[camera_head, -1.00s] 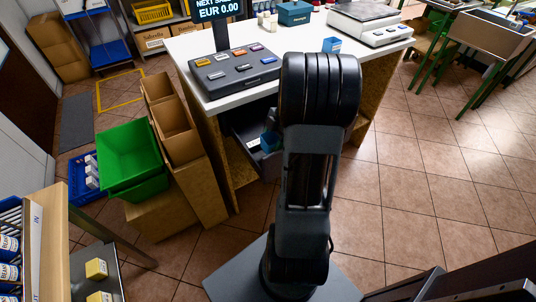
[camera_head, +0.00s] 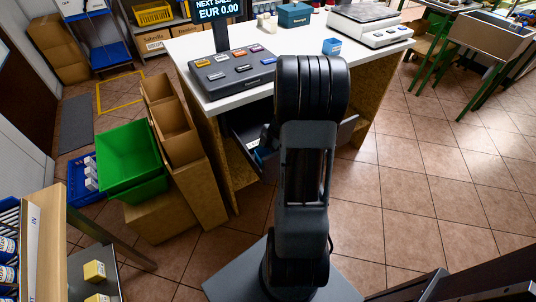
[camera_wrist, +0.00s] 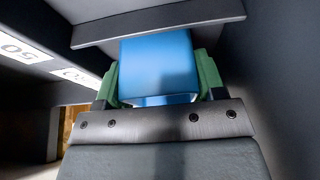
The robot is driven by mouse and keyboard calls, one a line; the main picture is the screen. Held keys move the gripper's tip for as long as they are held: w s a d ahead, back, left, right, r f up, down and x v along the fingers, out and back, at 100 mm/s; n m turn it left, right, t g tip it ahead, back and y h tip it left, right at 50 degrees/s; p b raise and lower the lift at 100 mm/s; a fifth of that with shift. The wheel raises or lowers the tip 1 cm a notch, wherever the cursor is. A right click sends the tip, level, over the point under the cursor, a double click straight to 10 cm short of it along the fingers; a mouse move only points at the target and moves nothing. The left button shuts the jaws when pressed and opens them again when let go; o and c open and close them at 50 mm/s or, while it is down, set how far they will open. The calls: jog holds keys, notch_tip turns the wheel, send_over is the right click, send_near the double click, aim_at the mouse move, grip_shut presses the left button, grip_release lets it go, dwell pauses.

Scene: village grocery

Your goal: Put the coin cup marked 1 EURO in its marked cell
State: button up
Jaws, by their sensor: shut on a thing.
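My gripper (camera_wrist: 160,88) has green fingers and is shut on a blue cup (camera_wrist: 158,65) in the wrist view. The cup's marking cannot be read there. The cup is between dark grey drawer walls, and I cannot tell whether it touches the floor of a cell. White labels on the drawer edge at left show a 50 (camera_wrist: 20,48) and a second, partly hidden number (camera_wrist: 80,77). In the head view the open drawer (camera_head: 243,130) is under the counter. My arm hides the gripper and much of the drawer.
A green crate (camera_head: 130,155) and cardboard boxes (camera_head: 172,130) stand left of the drawer.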

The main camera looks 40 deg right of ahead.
jog(key=o, duration=1)
jog(key=w+p+v, duration=0.1)
jog(key=v, duration=1)
jog(key=shift+s+a+r+m+t+h, duration=0.4)
jog(key=shift+s+a+r+m+h, duration=0.55)
jog(key=shift+a+m, duration=2.3)
jog(key=shift+s+a+r+m+t+h, duration=0.45)
jog(key=shift+s+a+m, duration=1.4)
jog(key=shift+a, duration=2.25)
jog(key=shift+s+a+r+m+t+h, duration=0.35)
jog(key=shift+s+a+r+m+h, duration=0.4)
jog(key=shift+a+m, duration=2.7)
jog(key=shift+w+a+n+p, duration=0.1)
jog(key=shift+a+n+p, duration=0.15)
jog(key=shift+p, duration=0.05)
